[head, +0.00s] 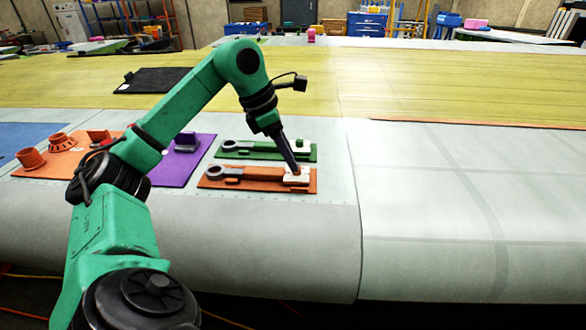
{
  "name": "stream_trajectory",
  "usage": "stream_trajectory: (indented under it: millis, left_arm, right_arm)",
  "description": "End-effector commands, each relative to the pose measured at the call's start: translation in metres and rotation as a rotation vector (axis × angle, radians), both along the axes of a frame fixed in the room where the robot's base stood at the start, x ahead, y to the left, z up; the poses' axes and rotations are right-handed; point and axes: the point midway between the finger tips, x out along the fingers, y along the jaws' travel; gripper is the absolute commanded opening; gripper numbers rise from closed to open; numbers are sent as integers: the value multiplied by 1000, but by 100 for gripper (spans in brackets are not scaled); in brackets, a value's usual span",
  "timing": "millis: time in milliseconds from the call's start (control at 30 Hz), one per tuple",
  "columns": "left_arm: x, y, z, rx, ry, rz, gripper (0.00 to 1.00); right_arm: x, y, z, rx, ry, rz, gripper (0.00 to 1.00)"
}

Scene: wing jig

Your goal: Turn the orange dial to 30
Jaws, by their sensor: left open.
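My left gripper (293,168) reaches down to the right end of an orange plate (257,186) on the pale wing surface. Its jaws are open, with the tips at or just above a small whitish block (296,178) on that plate; I cannot tell if they touch. A grey wrench-like tool (245,173) lies along the plate, its ring end at the left. My right gripper is not in view.
A green plate (263,155) with a similar tool lies just behind. To the left are a purple mat (176,172) and an orange mat (55,171) with orange fittings (30,158). A black mat (166,80) lies farther back. The wing surface at the right is clear.

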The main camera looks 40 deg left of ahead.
Motion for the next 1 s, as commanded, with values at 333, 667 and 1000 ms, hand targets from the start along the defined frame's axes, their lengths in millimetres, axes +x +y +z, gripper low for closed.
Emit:
stream_trajectory:
  millis: [333,667,1000]
  left_arm:
    - [9,-7,-26,0,-1,1,57]
    - [9,-7,-26,0,-1,1,0]
    - [8,-7,-26,2,0,38,0]
  right_arm:
    - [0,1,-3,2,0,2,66]
    - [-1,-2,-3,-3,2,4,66]
    - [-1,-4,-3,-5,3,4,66]
